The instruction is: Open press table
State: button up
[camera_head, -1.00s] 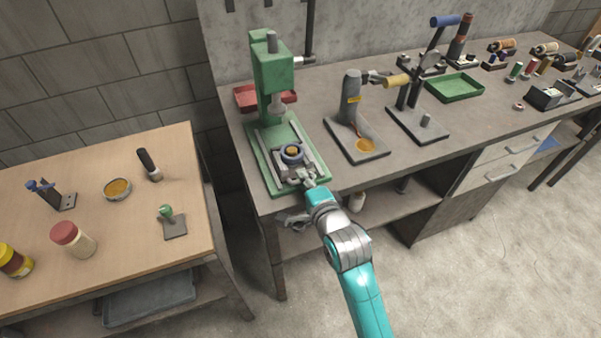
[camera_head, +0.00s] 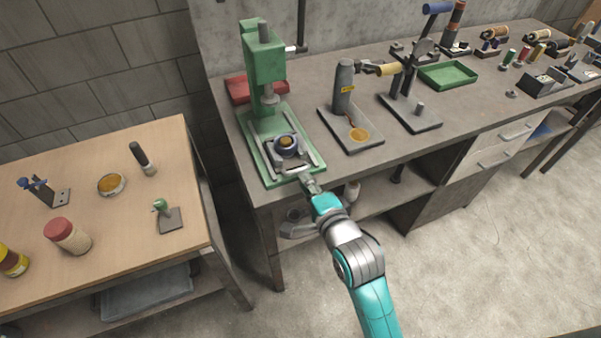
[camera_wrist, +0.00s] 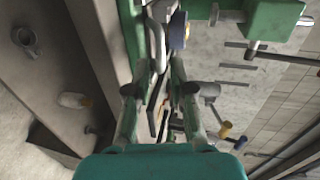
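The green press (camera_head: 265,70) stands at the left end of the grey workbench. My gripper (camera_head: 309,183) is at the front edge of the press base. In the wrist view my gripper (camera_wrist: 156,80) has its two fingers apart. A bent metal handle (camera_wrist: 158,45) lies in line with the gap between them, with room visible on both sides. Whether the fingertips reach around the handle is hard to tell. The blue part (camera_wrist: 178,30) is just beyond.
A heating-type stand (camera_head: 345,95) and a lever press (camera_head: 408,105) stand right of the green press. A red tray (camera_head: 245,90) is behind it. A wooden table (camera_head: 110,225) with small tools is at the left. The floor (camera_head: 480,260) in front is clear.

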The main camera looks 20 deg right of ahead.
jog(key=v, duration=0.6)
jog(key=shift+s, duration=0.1)
dwell(0.4)
jog(key=s+f+n, duration=0.4)
jog(key=s, duration=0.3)
jog(key=s+f+n, duration=0.4)
jog(key=s+n, duration=0.1)
jog(key=s, duration=0.3)
jog(key=s+r+n, duration=0.1)
jog(key=s+n, duration=0.8)
jog(key=s, duration=0.7)
jog(key=shift+s+a+g, duration=0.2)
jog(key=shift+a+g, duration=0.05)
jog(key=shift+g, duration=0.05)
